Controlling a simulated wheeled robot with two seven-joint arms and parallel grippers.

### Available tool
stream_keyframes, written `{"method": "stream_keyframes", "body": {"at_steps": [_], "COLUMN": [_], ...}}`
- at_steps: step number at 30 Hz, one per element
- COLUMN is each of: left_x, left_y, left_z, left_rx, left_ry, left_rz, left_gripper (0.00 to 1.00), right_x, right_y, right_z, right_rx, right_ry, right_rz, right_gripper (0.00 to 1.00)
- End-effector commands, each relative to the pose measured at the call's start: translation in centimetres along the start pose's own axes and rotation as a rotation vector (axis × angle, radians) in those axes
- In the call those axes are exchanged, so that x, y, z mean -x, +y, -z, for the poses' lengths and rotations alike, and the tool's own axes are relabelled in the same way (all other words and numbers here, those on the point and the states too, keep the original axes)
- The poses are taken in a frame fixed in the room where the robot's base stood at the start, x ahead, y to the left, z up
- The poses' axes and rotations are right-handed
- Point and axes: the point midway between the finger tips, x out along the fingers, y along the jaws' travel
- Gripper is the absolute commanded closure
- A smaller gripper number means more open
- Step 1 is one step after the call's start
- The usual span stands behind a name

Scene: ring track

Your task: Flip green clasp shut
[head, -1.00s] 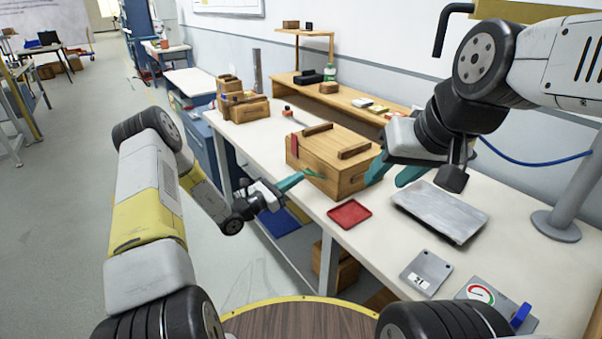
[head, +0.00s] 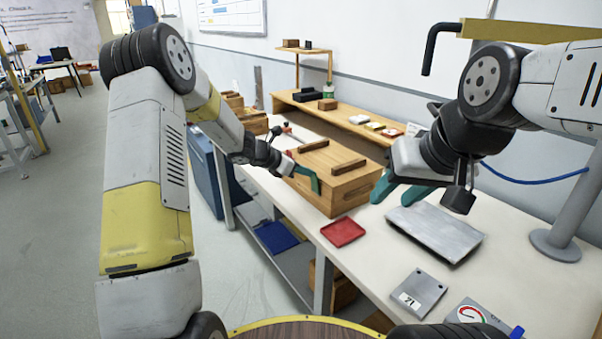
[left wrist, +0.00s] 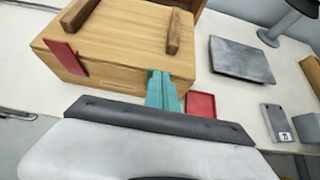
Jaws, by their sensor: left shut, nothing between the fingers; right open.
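A wooden box (head: 335,200) with two wooden bars on its lid stands on the white bench; it also shows in the left wrist view (left wrist: 115,38). A red clasp (left wrist: 65,57) lies over the lid's front edge at the left. I cannot make out the green clasp; my left fingers cover the front where green showed earlier. My left gripper (head: 315,182) is shut and empty, its teal fingertips at the box's upper front edge, also seen in the left wrist view (left wrist: 160,76). I cannot tell whether they touch it. My right gripper (head: 398,193) is open beside the box's right end.
A red tray (head: 343,232) lies in front of the box. A grey metal plate (head: 436,232) lies to its right, under my right gripper. A grey card-like plate (head: 418,293) is nearer. A wooden shelf (head: 350,124) runs behind the box.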

Motion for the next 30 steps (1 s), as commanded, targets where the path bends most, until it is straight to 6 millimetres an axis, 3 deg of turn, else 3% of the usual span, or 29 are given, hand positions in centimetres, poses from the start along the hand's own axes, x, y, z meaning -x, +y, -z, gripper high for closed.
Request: {"method": "stream_keyframes", "body": {"at_steps": [30], "left_x": [1.1], "left_y": [0.2], "left_z": [-0.9], "left_rx": [0.006], "left_ry": [-0.001], "left_rz": [0.000], "left_gripper": [1.00], "right_x": [0.0], "right_y": [0.0], "right_z": [0.0], "right_rx": [0.000], "right_ry": [0.000], "right_rz": [0.000], "right_gripper": [0.58]}}
